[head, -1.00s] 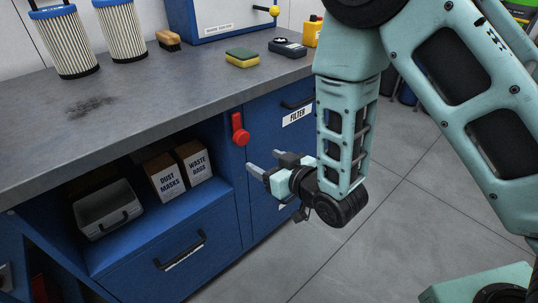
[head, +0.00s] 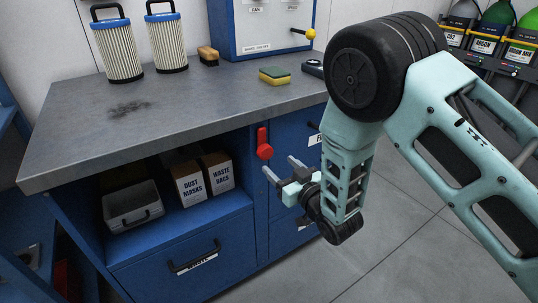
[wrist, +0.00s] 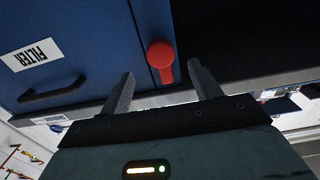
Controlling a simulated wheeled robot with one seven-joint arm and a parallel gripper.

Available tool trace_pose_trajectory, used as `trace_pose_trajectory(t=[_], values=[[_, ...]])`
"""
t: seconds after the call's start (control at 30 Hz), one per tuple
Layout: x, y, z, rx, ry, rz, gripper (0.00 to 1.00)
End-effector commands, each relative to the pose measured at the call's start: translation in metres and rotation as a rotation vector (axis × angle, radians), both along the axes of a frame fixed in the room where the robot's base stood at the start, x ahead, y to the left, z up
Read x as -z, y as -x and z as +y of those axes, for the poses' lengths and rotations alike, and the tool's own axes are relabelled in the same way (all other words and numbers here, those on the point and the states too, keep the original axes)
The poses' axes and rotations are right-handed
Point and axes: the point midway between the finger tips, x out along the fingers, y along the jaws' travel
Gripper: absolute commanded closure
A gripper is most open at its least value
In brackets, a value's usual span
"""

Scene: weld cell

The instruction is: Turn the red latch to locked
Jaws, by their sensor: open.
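The red latch (head: 264,145) is on the blue cabinet front, at the edge between the open shelf and the FILTER door. In the head view its arm points straight up from its round knob. It also shows in the wrist view (wrist: 161,60), centred beyond my fingertips. My gripper (head: 280,165) is open and empty, in front of the cabinet and slightly below and right of the latch. In the wrist view the two fingers of my gripper (wrist: 161,72) lie on either side of the latch's line. I see no contact with it.
The FILTER door (wrist: 85,40) has a black handle (wrist: 52,91). The open shelf holds a grey bin (head: 132,208) and two boxes (head: 203,178). The worktop (head: 190,100) overhangs above, with filters, a brush and a sponge (head: 274,75). Floor at right is clear.

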Motion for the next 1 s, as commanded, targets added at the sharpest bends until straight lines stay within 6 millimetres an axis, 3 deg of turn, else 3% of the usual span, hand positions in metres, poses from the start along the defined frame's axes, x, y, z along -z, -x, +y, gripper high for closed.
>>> trace_pose_trajectory(t=[0.1,0.33,0.77,0.87,1.0], values=[[-0.001,-0.02,0.015,-0.002,-0.001,-0.003,0.37],[0.0,-0.047,0.032,-0.001,-0.001,-0.001,0.37],[0.0,-0.056,0.038,0.0,0.001,0.001,0.37],[0.0,-0.056,0.038,-0.001,0.0,0.0,0.59],[0.0,-0.056,0.038,-0.001,0.0,0.0,0.98]])
